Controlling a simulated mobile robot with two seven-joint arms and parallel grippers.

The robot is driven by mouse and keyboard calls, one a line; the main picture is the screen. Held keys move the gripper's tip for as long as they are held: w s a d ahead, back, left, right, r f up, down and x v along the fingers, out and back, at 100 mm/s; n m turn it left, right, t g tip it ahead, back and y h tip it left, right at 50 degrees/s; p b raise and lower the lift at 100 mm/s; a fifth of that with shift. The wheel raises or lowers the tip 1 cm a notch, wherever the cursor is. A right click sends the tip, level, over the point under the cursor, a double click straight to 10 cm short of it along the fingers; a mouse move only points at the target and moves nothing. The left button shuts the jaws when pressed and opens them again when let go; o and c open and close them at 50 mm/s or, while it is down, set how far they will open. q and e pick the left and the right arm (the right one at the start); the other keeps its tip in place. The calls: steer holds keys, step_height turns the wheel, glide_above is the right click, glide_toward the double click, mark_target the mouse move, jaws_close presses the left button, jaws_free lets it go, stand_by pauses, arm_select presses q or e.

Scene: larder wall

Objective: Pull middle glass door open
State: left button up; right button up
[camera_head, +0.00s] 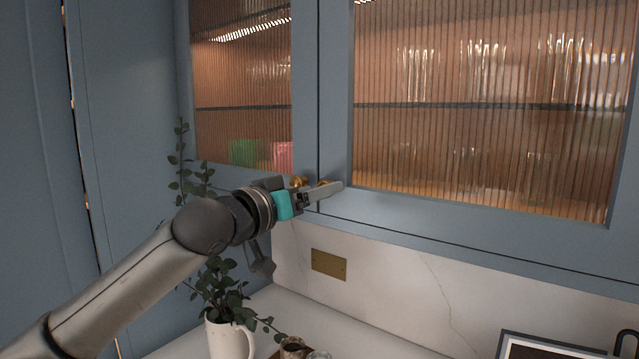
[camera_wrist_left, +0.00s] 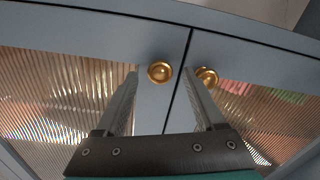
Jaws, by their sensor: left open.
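Two ribbed glass doors with blue frames meet in the head view: a left one (camera_head: 305,80) and a wider right one (camera_head: 335,100), which I take to be the middle door. Both look shut. Each has a round brass knob near its lower corner at the seam. My left gripper (camera_head: 330,190) is open at these knobs and partly hides them. In the left wrist view, one knob (camera_wrist_left: 160,72) lies between the open fingertips (camera_wrist_left: 162,76). The other knob (camera_wrist_left: 206,76) is beside the right finger, partly covered. I cannot tell whether the fingers touch a knob. My right gripper is not in view.
Below the doors are a marble backsplash with a brass plate (camera_head: 329,264) and a white counter. A white jug (camera_head: 229,340) with leafy stems stands under my left arm, near small jars (camera_head: 293,347). A dark-framed panel (camera_head: 540,346) is at the lower right.

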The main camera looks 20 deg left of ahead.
arm_select(q)
steer(key=shift+w+d, duration=0.25)
steer(key=shift+w, duration=0.45)
jaws_close()
stand_by(1.1)
